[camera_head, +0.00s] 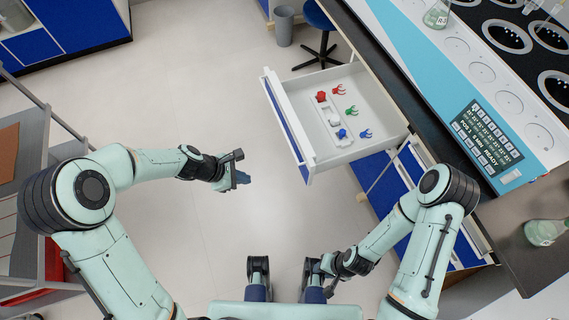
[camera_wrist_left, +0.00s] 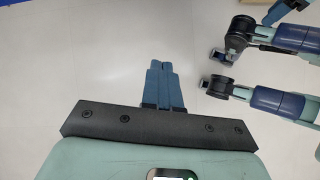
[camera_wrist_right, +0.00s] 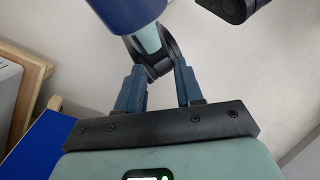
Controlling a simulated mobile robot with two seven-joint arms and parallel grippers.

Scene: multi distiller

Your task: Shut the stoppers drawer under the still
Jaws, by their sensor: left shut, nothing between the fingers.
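The stoppers drawer (camera_head: 297,97) is pulled far out from the bench below the still (camera_head: 450,80), its blue front (camera_head: 286,122) facing left. Inside lie a white holder (camera_head: 334,115), a red stopper (camera_head: 321,96), a blue stopper (camera_head: 342,133) and small red, green and blue clips. My left gripper (camera_head: 240,178) is shut and empty, left of the drawer front and apart from it. Its closed fingers (camera_wrist_left: 160,72) show over bare floor. My right gripper (camera_wrist_right: 160,80) is open and empty, low near my base.
A second opened drawer or door part (camera_head: 400,170) shows below and right of the stoppers drawer. A blue stool (camera_head: 319,14) and grey bin (camera_head: 284,25) stand behind. A shelf rack (camera_head: 35,125) is at left. Floor between rack and drawer is clear.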

